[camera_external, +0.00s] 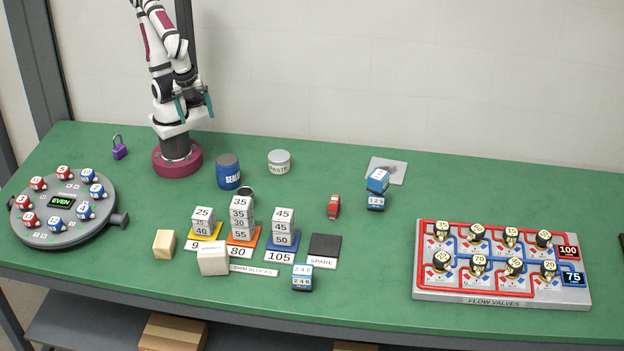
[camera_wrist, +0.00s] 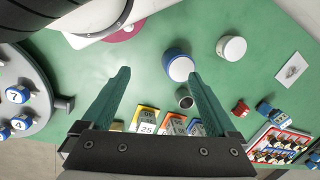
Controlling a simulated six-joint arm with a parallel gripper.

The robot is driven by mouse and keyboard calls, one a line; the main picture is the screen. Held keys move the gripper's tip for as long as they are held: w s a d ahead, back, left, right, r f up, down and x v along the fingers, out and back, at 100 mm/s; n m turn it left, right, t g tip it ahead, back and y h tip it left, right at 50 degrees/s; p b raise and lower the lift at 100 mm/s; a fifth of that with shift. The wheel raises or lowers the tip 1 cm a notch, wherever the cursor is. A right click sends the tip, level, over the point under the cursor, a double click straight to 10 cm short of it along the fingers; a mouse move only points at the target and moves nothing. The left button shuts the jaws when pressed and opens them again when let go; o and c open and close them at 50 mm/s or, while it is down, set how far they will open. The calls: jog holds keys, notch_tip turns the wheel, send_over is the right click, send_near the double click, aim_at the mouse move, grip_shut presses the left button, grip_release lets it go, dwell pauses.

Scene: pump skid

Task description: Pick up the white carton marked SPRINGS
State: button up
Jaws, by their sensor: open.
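A white, cream-toned carton (camera_external: 213,259) sits on the green bench near the front, just in front of the stacked number blocks. I cannot read a SPRINGS marking on it. It is the only plain white box I see on the bench top. My gripper (camera_external: 196,112) is open and empty, raised above my base at the back left, far from the carton. In the wrist view my gripper (camera_wrist: 158,75) shows two teal fingers spread wide, with nothing between them. The carton does not show clearly there; the gripper body covers the lower part of that view.
Number-block stacks (camera_external: 240,217) stand close behind the carton, and a wooden block (camera_external: 164,244) is to its left. A blue jar (camera_external: 228,171) and a paste tin (camera_external: 279,161) stand farther back. A round dial (camera_external: 62,233) is at left.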

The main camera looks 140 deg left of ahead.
dwell(0.3)
jog(key=shift+o, duration=0.6)
jog(key=w+d+m+y, duration=0.3)
jog(key=w+d+m, duration=0.15)
jog(key=w, duration=0.65)
jog(key=w+d+m+y, duration=0.3)
jog(key=w+m, duration=0.2)
jog(key=w, duration=0.6)
jog(key=w+d+f+m+t+y, duration=0.35)
jog(key=w+d+f+m, duration=0.3)
jog(key=d, duration=0.35)
jog(key=m+t, duration=0.3)
jog(key=t, duration=0.1)
send_near(224, 254)
jog(key=x, duration=0.9)
jog(key=shift+f, duration=0.1)
jog(key=c, duration=1.6)
